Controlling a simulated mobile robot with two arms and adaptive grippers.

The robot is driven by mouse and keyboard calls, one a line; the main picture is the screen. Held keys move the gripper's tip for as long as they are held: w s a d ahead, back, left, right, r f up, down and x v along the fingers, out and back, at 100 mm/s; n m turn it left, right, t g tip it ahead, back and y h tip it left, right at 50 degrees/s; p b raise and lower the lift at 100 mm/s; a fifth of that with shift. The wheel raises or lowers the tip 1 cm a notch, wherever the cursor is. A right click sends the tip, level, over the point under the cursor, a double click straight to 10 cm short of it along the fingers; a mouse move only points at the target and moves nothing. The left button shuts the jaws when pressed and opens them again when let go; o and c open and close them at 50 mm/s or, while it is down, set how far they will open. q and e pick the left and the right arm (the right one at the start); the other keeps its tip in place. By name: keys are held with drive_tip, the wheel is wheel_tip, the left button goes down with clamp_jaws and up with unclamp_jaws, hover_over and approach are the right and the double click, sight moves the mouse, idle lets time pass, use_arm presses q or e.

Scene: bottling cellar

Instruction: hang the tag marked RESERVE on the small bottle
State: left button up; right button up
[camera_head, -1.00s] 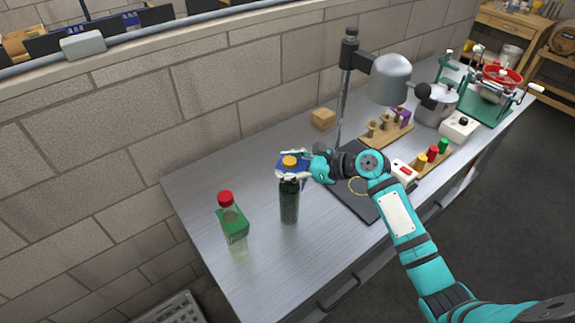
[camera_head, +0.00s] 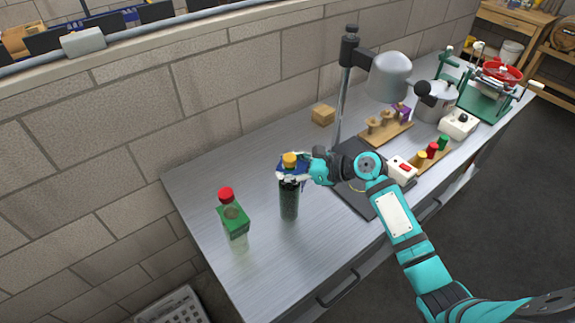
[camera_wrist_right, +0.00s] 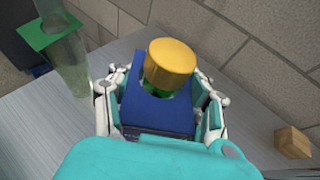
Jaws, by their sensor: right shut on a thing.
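A dark bottle (camera_head: 289,205) with a yellow cap (camera_head: 290,159) stands upright on the bench. A blue tag (camera_head: 283,168) is at its neck, just below the cap. In the right wrist view, the neck under the yellow cap (camera_wrist_right: 171,62) comes up through the hole of the blue tag (camera_wrist_right: 135,110). My right gripper (camera_head: 292,178) is shut on the blue tag, with a finger along each side of it. No lettering on the tag is readable. My left gripper is not in view.
A clear bottle (camera_head: 238,241) with a red cap and a green tag (camera_head: 235,222) stands to the left. A lamp (camera_head: 390,78), dark mat (camera_head: 372,207) and wooden block (camera_head: 323,114) lie to the right and behind. The front-left bench is clear.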

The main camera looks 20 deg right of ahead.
sight(305, 170)
drive_tip(key=shift+f, duration=0.1)
drive_tip(key=o, duration=0.8)
drive_tip(key=shift+o, duration=0.2)
idle(0.3)
drive_tip(key=shift+p+v, duration=1.15)
drive_tip(key=shift+v, duration=0.25)
drive_tip(key=shift+p+v, duration=1.85)
drive_tip(key=shift+v, duration=0.75)
drive_tip(key=shift+f, duration=0.1)
